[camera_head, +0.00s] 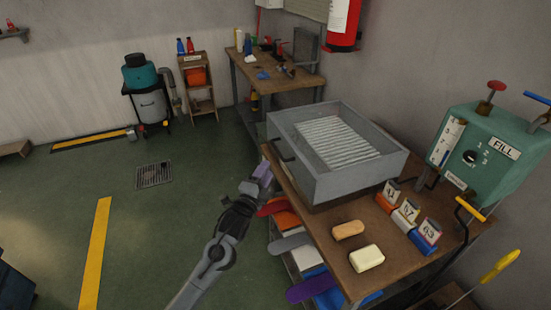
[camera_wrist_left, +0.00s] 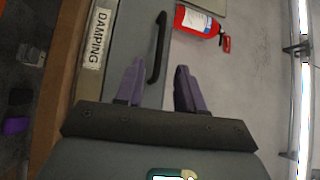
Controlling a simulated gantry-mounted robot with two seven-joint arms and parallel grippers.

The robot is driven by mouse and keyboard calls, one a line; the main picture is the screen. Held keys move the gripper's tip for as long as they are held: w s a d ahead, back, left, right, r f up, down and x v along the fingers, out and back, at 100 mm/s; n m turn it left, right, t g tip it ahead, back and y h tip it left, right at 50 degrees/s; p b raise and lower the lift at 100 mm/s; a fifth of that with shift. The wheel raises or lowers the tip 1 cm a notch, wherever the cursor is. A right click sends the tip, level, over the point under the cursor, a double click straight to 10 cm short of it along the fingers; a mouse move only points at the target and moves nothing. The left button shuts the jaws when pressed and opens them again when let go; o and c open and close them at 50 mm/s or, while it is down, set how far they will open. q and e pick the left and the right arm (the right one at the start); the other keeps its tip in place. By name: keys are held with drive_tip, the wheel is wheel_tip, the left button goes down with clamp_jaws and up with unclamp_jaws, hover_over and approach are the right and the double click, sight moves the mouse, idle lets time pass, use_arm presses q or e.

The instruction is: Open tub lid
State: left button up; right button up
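The grey tub (camera_head: 345,185) stands on the wooden workbench, with a pale ribbed panel (camera_head: 336,140) inside its raised rim. A black bar handle (camera_head: 283,153) is on its left side. I cannot tell a separate lid apart from the tub. In the left wrist view the handle (camera_wrist_left: 157,47) stands on a grey surface near a "DAMPING" label (camera_wrist_left: 96,38). My left gripper (camera_head: 266,172) is beside the tub's left side, near the handle. Its purple fingers (camera_wrist_left: 158,75) are apart and empty, with the handle beyond and roughly between their tips. My right gripper is not in view.
A tan block (camera_head: 348,230), a cream block (camera_head: 366,258) and numbered holders (camera_head: 408,212) sit on the bench's front. A green FILL machine (camera_head: 490,155) stands right. Colourful flat forms (camera_head: 300,265) sit below the bench's left edge.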

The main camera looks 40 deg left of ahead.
use_arm(q)
drive_tip(key=b+x, duration=0.2)
drive_tip(key=x, duration=0.7)
drive_tip(key=shift+d, duration=0.1)
drive_tip(key=shift+c, duration=0.5)
clamp_jaws()
